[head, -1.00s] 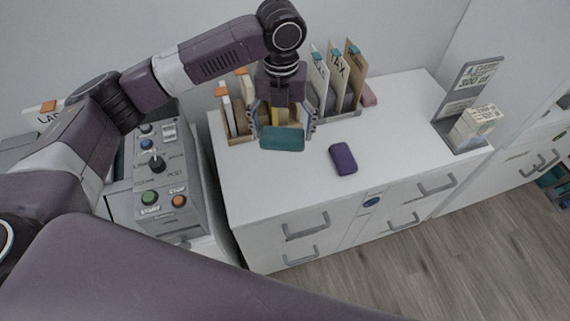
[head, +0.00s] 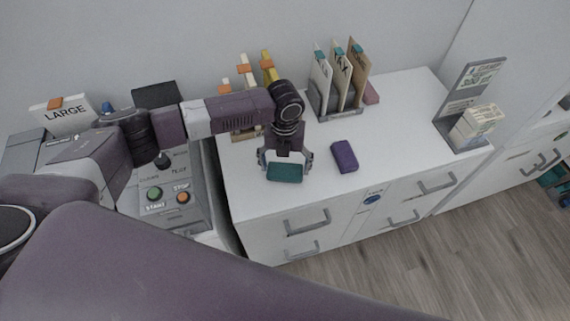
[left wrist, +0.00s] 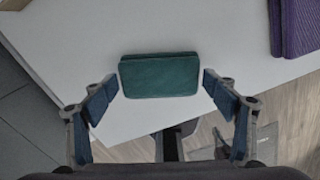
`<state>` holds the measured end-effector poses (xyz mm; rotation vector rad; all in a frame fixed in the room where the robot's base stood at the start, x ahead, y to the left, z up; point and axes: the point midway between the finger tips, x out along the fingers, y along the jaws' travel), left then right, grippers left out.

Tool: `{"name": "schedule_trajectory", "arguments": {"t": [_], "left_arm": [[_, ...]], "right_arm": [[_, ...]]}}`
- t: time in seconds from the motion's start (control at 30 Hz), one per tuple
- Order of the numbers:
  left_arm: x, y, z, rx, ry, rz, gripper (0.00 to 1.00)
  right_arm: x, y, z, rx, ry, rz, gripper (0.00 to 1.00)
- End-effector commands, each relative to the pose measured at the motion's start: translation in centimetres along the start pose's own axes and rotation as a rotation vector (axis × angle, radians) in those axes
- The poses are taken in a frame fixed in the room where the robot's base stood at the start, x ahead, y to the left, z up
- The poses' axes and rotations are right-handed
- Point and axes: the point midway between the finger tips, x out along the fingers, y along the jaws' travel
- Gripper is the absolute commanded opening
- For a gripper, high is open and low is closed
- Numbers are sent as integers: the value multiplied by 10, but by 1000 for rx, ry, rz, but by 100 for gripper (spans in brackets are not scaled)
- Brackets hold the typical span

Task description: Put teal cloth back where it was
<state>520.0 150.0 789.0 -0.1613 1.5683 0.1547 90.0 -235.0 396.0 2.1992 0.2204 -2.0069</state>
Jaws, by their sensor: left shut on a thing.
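The teal cloth (head: 285,173) is a small folded block near the front left of the white desk top. The left wrist view also shows the cloth (left wrist: 160,77) between the two blue-padded fingers, over the desk's front edge area. I cannot tell its exact height above the top. A purple folded cloth (head: 344,156) lies to the right of the gripper and shows at the upper right of the wrist view (left wrist: 300,25). My right gripper is not in view.
A file holder (head: 338,85) with tabbed folders stands at the back, a pink block (head: 371,93) beside it. Another holder with orange-tabbed cards (head: 246,80) stands behind my arm. A grey card stand (head: 462,133) is at right.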

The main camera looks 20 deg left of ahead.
Motion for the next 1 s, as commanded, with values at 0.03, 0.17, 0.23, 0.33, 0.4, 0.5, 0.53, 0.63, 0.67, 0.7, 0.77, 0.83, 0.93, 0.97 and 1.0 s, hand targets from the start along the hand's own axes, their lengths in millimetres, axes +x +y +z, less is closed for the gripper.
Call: {"name": "schedule_trajectory", "arguments": {"t": [0.03,0.17,0.23,0.33,0.4,0.5,0.53,0.63,0.67,0.7,0.77,0.83,0.93,0.97,1.0], "left_arm": [[0,0,0,0,-1,0,60],[0,0,0,0,-1,0,60],[1,0,0,0,-1,0,60],[1,0,0,0,-1,0,86],[1,0,0,0,-1,0,93],[1,0,0,0,-1,0,97],[1,0,0,0,-1,0,97],[1,0,0,0,-1,0,97],[1,0,0,0,-1,0,97],[0,0,0,0,-1,0,97],[-2,0,1,0,-1,0,97],[-6,0,1,0,-2,-1,97],[-20,0,2,-1,-4,-2,97],[-25,0,2,0,-5,-2,97],[-34,0,2,0,-5,-2,97]], "right_arm": [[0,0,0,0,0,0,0],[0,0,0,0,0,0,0],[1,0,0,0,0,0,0],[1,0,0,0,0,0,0],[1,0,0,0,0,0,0],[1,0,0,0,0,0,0],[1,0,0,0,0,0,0],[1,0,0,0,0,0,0],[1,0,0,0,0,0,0],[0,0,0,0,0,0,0],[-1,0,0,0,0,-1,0],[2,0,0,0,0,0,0],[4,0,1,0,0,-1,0],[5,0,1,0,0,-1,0],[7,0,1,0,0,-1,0]]}}
